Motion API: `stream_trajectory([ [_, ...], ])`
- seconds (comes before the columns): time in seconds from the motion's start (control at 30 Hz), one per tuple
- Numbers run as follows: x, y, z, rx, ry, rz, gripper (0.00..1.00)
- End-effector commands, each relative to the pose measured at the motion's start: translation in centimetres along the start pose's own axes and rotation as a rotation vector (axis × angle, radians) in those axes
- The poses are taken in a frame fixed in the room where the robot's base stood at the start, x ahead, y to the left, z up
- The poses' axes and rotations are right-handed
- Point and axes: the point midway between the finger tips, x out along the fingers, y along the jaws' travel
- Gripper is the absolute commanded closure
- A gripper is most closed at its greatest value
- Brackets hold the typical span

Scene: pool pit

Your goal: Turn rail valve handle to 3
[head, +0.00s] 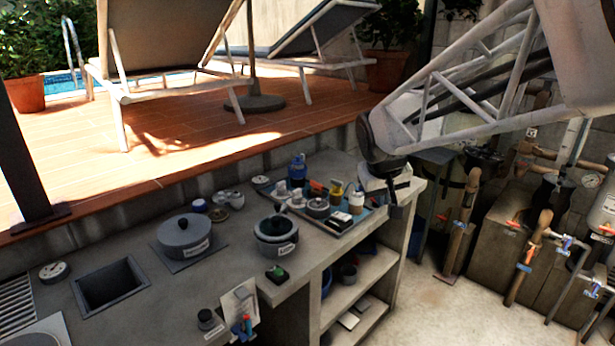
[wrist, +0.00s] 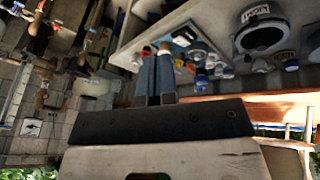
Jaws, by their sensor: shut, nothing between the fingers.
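Several small valves with orange or red and blue handles sit on the pipework at the right of the head view, among them an orange-handled valve (head: 525,267) and a blue valve (head: 566,244). I cannot tell which one is the rail valve, and no numbers on them can be read. Pipework with small coloured handles (wrist: 15,10) also shows at the upper left of the wrist view. My gripper (head: 395,208) hangs over the right end of the counter, left of and apart from these pipes. In the wrist view its two grey-blue fingers (wrist: 156,62) are together and empty.
The stone counter (head: 215,262) holds a lidded pot (head: 185,235), a second pot (head: 276,236) and a blue tray (head: 343,229) of bottles and small items close to my gripper. Open shelves (head: 345,300) lie below. The floor (head: 450,315) between counter and pipes is clear.

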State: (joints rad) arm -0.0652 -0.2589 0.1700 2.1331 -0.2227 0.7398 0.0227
Motion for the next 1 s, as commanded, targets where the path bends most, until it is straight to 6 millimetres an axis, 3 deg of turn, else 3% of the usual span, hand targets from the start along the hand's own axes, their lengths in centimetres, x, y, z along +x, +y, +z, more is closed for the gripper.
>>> stream_trajectory([
  [0.2, 3.0, -0.3, -6.2, -0.054, 0.030, 0.020, 1.00],
  [0.57, 8.7, -1.6, -15.8, -0.146, 0.087, 0.051, 1.00],
  [1.0, 17.3, -4.7, -26.2, -0.263, 0.158, 0.077, 1.00],
])
